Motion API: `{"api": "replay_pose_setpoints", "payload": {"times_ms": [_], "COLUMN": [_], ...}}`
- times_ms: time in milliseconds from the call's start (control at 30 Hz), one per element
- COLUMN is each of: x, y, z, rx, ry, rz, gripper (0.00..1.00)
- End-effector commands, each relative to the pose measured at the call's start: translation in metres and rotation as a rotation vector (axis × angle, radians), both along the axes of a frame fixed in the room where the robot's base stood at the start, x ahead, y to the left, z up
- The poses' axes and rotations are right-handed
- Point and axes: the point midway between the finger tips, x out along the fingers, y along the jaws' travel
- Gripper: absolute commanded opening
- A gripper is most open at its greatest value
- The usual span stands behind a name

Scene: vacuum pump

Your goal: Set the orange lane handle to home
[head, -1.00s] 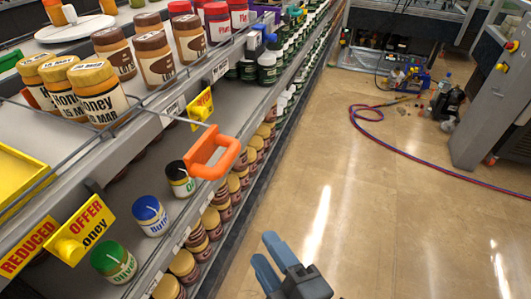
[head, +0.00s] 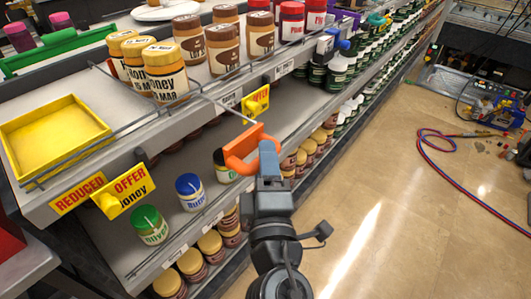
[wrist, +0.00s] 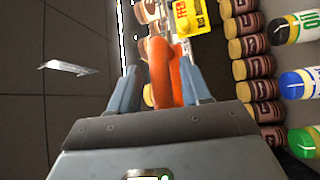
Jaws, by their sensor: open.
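The orange lane handle (head: 248,148) sticks out from the front of the upper shelf, on a thin metal rod, near the yellow tag. My gripper (head: 268,158) is at the handle's right end in the head view and covers part of it. In the wrist view, the orange handle (wrist: 163,75) stands between the two blue-grey fingers of my gripper (wrist: 158,88). The fingers are open, one on each side of it, with a gap visible at least on the left. I cannot tell whether the right finger touches it.
Honey jars (head: 165,68) and brown-labelled jars stand on the upper shelf behind a wire rail. A yellow tray (head: 52,135) is at left. Lower-shelf jars, including a blue-lidded one (head: 190,190), sit close to my arm.

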Motion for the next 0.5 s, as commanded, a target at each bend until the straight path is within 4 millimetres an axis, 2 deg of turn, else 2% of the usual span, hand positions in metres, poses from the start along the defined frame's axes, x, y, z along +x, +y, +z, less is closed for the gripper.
{"api": "replay_pose_setpoints", "payload": {"times_ms": [133,433,500], "x": [0.0105,0.0126,0.0125], "y": [0.0014,0.0014,0.0014], "z": [0.002,0.0011,0.0011], "rx": [0.001,0.001,0.001], "ry": [0.0,0.001,0.001], "rz": [0.0,0.0,0.0], "gripper": [0.48,0.48,0.41]}}
